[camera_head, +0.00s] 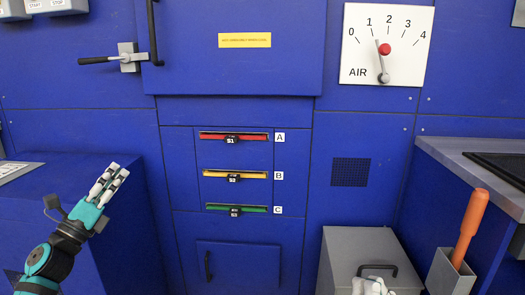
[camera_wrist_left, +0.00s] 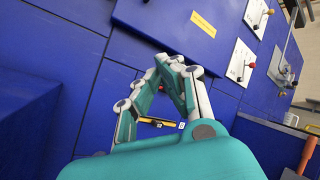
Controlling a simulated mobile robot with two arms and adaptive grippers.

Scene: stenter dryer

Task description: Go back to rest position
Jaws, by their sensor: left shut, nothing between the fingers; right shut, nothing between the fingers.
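My left gripper (camera_head: 115,170) is raised in front of the blue machine at the left of the head view. Its fingers are together and hold nothing. It also shows in the left wrist view (camera_wrist_left: 170,60), with its fingertips meeting and empty. The white fingertips of my right gripper (camera_head: 370,287) show at the bottom edge of the head view, in front of the grey box. They look close together and empty; the rest of that arm is out of view.
A grey box (camera_head: 350,250) with a dark handle stands at lower right. An orange-handled tool (camera_head: 470,225) sits in a grey holder (camera_head: 446,275) beside the counter (camera_head: 445,148). Sliders A, B and C (camera_head: 233,173), an AIR dial (camera_head: 403,55) and a door latch (camera_head: 128,58) are on the blue panel.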

